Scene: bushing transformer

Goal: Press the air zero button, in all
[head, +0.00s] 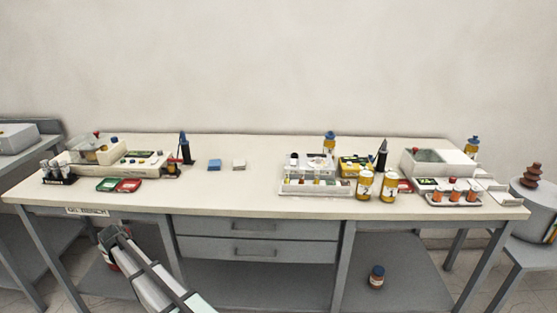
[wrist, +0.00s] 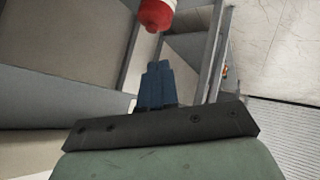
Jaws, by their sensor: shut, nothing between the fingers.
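A left instrument (head: 125,163) with a clear-lidded chamber, a small green screen and several small coloured buttons stands at the left of the bench. A right instrument (head: 446,162) with a similar lidded chamber stands at the right end, its front partly hidden by small items. The button labels are too small to read, so I cannot tell which button is air zero. My gripper (wrist: 155,88) shows blue fingers shut together and empty in the wrist view. In the head view my arm reaches up from the bottom, its end below the bench's front left edge, apart from both instruments.
The bench (head: 255,180) is clear in the middle except for small blue (head: 214,164) and white (head: 239,163) blocks. Yellow bottles (head: 364,185) and a white tray (head: 316,187) crowd the right half. A red-and-white container (wrist: 156,14) is just beyond my fingertips.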

